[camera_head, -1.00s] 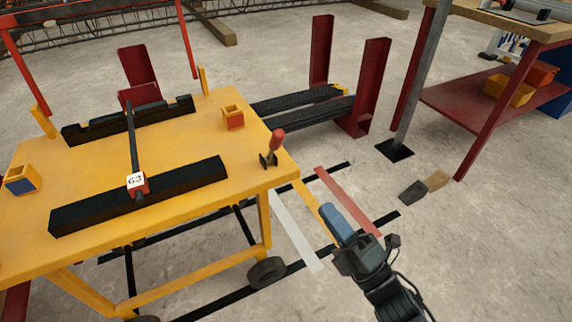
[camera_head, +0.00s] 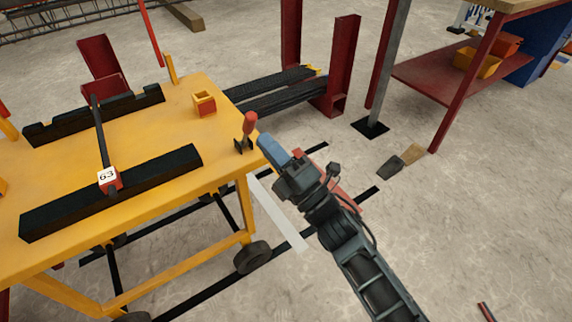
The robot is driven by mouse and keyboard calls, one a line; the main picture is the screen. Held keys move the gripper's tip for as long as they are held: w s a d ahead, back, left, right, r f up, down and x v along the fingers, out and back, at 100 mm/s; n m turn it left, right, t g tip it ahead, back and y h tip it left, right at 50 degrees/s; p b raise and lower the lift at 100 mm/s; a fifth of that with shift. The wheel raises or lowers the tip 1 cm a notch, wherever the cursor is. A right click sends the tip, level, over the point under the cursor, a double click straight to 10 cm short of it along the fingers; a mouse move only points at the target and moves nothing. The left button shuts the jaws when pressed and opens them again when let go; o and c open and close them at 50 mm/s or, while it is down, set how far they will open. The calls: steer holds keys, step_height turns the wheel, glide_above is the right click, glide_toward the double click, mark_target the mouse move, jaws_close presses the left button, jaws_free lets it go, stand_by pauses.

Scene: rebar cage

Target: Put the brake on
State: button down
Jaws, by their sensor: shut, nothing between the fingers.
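The brake is most likely the red-handled lever (camera_head: 249,125) on a dark bracket at the right corner of the yellow cart (camera_head: 150,128). Its handle stands nearly upright, leaning slightly right. My gripper (camera_head: 266,143) has blue-grey fingers and is shut and empty. Its tip is just right of the lever's bracket in the picture, close to the cart's corner. I cannot tell whether it touches the lever. A black wheel (camera_head: 252,257) shows under the cart's near right leg.
The cart carries black notched rails, a dark bar with a block marked 63 (camera_head: 108,179) and a small yellow-red box (camera_head: 204,103). Red posts (camera_head: 342,65) stand behind. A red shelf (camera_head: 440,85) is at right. Two small blocks lie on open floor.

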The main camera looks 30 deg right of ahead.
steer(key=shift+x, duration=0.95)
steer(key=shift+r, duration=0.1)
